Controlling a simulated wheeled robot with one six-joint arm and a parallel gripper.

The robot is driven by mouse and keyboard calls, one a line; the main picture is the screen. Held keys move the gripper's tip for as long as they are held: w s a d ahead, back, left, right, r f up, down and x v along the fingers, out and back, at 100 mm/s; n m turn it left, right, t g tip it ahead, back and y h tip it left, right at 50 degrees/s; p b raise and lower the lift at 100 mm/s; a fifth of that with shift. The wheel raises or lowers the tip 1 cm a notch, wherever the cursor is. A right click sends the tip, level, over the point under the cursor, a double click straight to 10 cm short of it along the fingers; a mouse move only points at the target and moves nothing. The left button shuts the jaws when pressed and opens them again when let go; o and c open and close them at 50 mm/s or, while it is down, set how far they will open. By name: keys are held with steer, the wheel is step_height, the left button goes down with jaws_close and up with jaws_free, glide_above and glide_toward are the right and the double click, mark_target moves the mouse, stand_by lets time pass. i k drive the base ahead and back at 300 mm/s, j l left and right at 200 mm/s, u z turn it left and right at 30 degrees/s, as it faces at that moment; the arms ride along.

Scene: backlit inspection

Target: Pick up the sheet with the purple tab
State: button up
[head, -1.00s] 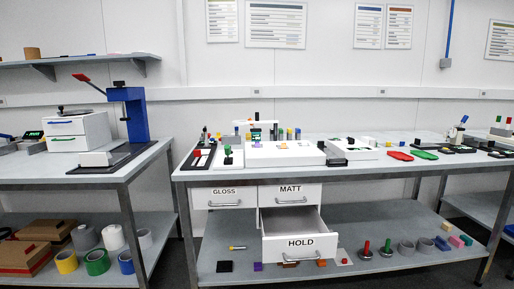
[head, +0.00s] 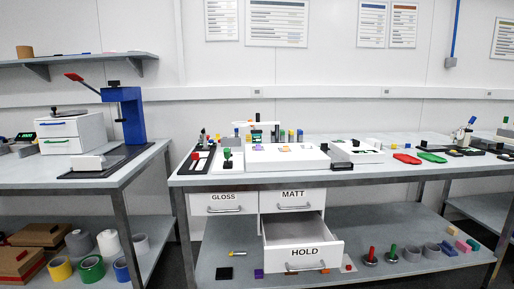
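A small purple spot (head: 257,147) shows on top of the long white box on the middle bench, beside an orange one (head: 285,148). It is too small to tell whether it is a tab on a sheet. Another small purple item (head: 259,273) lies on the shelf under the bench. No sheet can be made out clearly. My gripper is not in view.
The bench (head: 250,180) has a long white box (head: 285,160) near its front. Below, the HOLD drawer (head: 303,257) stands open; the GLOSS (head: 223,202) and MATT (head: 292,199) drawers are shut. A blue press (head: 132,115) stands on the left bench. Floor shows between benches.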

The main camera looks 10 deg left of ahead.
mark_target(258, 148)
steer(key=i+j, duration=0.25)
steer(key=i, duration=0.2)
steer(key=i+j, duration=0.3)
steer(key=i, duration=0.2)
steer(key=i+j, duration=0.25)
steer(key=i, duration=0.2)
steer(key=i+j, duration=0.3)
steer(key=i, duration=0.15)
steer(key=i+j, duration=0.25)
steer(key=i, duration=0.2)
